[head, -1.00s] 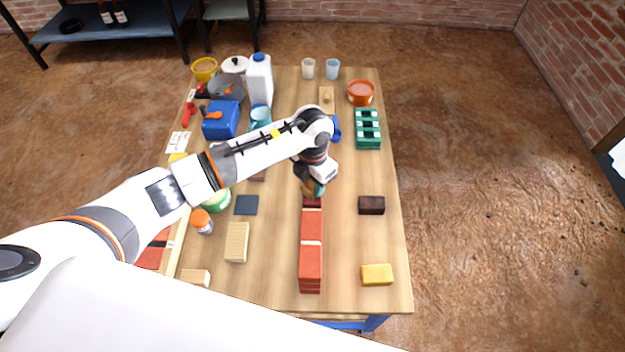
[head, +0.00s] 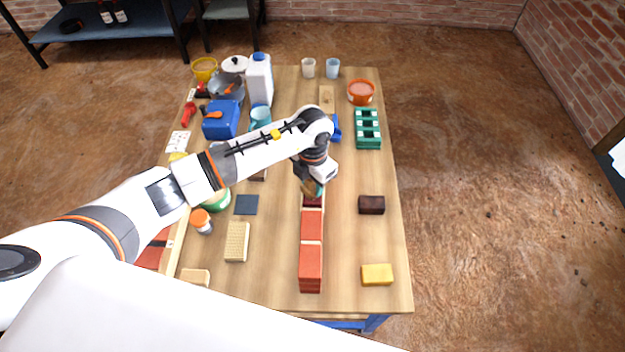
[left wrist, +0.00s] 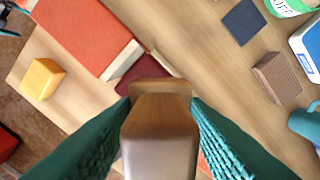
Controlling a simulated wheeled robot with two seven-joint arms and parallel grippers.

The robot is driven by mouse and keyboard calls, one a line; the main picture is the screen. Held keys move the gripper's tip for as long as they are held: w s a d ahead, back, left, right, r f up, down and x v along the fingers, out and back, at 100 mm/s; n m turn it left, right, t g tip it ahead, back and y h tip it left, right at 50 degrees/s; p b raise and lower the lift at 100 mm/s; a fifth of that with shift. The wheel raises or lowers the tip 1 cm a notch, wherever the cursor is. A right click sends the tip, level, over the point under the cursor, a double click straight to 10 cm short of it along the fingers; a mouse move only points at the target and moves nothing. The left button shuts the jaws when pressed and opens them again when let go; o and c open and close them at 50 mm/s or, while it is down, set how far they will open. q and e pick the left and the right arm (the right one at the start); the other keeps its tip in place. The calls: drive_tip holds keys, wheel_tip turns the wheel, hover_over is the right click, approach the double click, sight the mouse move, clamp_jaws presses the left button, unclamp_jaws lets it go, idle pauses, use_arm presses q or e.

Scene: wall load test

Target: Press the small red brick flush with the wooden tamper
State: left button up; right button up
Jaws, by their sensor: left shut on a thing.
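My left gripper (head: 313,187) is shut on the wooden tamper (left wrist: 160,125), whose brown body fills the middle of the left wrist view between the two green fingers. In the head view the tamper is mostly hidden by the gripper. The small red brick (head: 312,202), dark red, lies at the far end of the row of brighter red bricks (head: 311,255). It also shows in the left wrist view (left wrist: 143,70), partly covered by the tamper. The tamper is right over this brick; I cannot tell whether they touch. My right gripper is not in view.
A dark brick (head: 371,205) and a yellow block (head: 377,274) lie right of the row. A tan block (head: 237,241), a dark blue square (head: 246,205) and an orange-topped jar (head: 201,221) are left. Green stacked pieces (head: 368,129) stand farther back. The table's right side is mostly clear.

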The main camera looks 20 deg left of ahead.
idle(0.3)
use_arm(q)
drive_tip(key=shift+r+p, duration=2.45)
drive_tip(key=shift+r, duration=1.1)
